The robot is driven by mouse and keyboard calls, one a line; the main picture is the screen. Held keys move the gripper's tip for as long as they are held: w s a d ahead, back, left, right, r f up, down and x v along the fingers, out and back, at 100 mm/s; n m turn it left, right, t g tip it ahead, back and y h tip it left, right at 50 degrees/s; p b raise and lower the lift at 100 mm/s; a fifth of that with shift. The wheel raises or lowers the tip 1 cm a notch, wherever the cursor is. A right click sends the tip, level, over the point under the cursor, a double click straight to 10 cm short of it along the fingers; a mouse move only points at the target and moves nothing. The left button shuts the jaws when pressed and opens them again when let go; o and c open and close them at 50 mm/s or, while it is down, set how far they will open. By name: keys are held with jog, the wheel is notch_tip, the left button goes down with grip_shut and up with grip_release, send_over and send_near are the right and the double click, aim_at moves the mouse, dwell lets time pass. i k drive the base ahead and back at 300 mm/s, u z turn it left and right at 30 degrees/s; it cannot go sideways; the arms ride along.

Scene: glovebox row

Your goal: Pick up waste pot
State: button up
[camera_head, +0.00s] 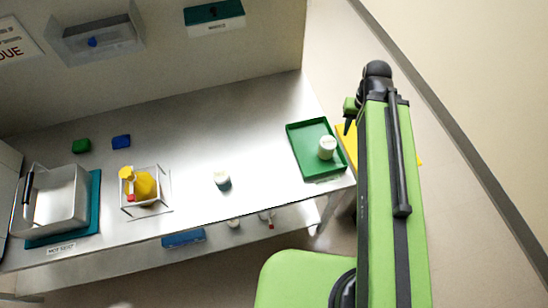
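Two small pots show on the metal bench (195,130), and I cannot read a label on either. One white pot (327,147) stands upright in the green tray (303,142) at the bench's right end. A second pot (222,180), with a white top and darker lower part, stands on bare bench near the front edge. My gripper (349,118) is at the far end of my green arm, just right of the tray's far corner and apart from the pots. Only a dark finger part shows, so its opening is hidden.
A metal basin (62,198) stands on a teal mat (93,208) at left. A wire holder (142,208) holds a yellow bottle (145,185). Green (81,146) and blue (121,142) blocks lie behind. Small items sit on a lower shelf.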

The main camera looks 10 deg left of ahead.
aim_at(221, 177)
jog(key=z, duration=0.85)
jog(key=k, duration=1.95)
jog(key=u, duration=2.2)
jog(key=i, duration=1.5)
jog(key=u, duration=0.05)
